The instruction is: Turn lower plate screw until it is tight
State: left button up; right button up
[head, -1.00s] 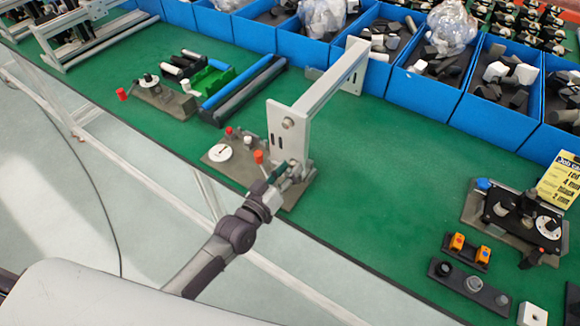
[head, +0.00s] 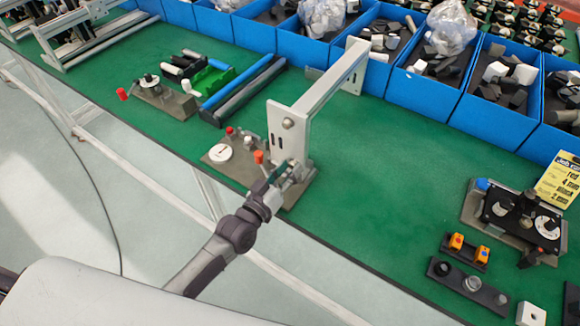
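A grey metal frame with an upright plate (head: 289,133) and a long top bar stands on the green bench. Its slotted plate faces the bench's front edge. My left gripper (head: 288,176) is at the low part of this plate, with its fingers close to the plate's foot. A dark green thing, perhaps a tool handle, shows at the fingers. The lower plate screw is hidden behind the gripper, and I cannot tell whether the fingers touch it. Whether the fingers are open or shut is too small to tell. My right gripper is not in view.
A fixture base with a white dial (head: 220,153) and a red-orange knob (head: 259,156) sits just left of the gripper. Blue bins (head: 436,93) with parts line the back. A black fixture (head: 515,215) and a yellow card (head: 561,182) stand at right. The bench middle is clear.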

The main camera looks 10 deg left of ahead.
pick_arm(q)
jog(key=shift+p+v, duration=0.55)
jog(key=shift+v, duration=0.75)
jog(key=shift+p+v, duration=0.4)
jog(key=shift+v, duration=0.8)
